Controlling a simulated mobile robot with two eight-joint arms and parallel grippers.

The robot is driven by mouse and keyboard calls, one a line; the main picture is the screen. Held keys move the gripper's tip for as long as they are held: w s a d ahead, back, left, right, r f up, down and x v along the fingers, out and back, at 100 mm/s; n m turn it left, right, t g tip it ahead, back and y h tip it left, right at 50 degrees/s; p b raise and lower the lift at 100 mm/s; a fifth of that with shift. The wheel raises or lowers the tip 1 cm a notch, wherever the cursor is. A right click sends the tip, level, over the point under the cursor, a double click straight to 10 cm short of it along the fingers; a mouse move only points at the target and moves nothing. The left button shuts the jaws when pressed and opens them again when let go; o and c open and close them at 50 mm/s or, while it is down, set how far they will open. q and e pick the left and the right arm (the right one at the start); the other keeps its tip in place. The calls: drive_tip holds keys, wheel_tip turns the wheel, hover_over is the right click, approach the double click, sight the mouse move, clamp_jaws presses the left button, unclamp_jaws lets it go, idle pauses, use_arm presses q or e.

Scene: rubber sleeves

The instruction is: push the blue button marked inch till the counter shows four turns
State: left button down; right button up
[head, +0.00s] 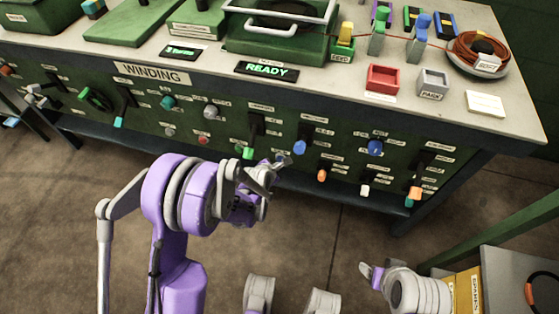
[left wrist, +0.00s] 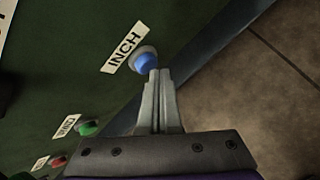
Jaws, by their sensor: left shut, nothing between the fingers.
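The blue button (left wrist: 145,61) sits in a pale ring on the dark green panel, beside a white label reading INCH (left wrist: 123,50). My left gripper (left wrist: 157,76) is shut and empty. Its fingertips are right at the button and overlap its lower edge in the left wrist view; I cannot tell whether they touch or press it. In the head view my left gripper (head: 282,162) is at the panel's lower row and mostly hides the button. The small counter display (head: 179,52) shows green text that seems to read 3 turns. My right gripper (head: 371,271) is low, away from the panel.
A display reading READY (head: 267,69) is to the right of the WINDING label (head: 152,74). In the left wrist view a green button (left wrist: 88,128) and a red button (left wrist: 58,161) lie lower left. Several knobs and levers surround the gripper. A grey cabinet (head: 505,262) stands lower right.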

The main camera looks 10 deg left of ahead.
use_arm(q)
drive_tip(key=shift+w, duration=0.35)
idle(0.6)
idle(0.3)
drive_tip(key=shift+s, duration=0.75)
drive_tip(key=shift+s, duration=0.1)
drive_tip(key=s+b, duration=0.1)
drive_tip(key=s, duration=0.3)
drive_tip(key=shift+s+a, duration=0.1)
drive_tip(key=shift+s, duration=0.3)
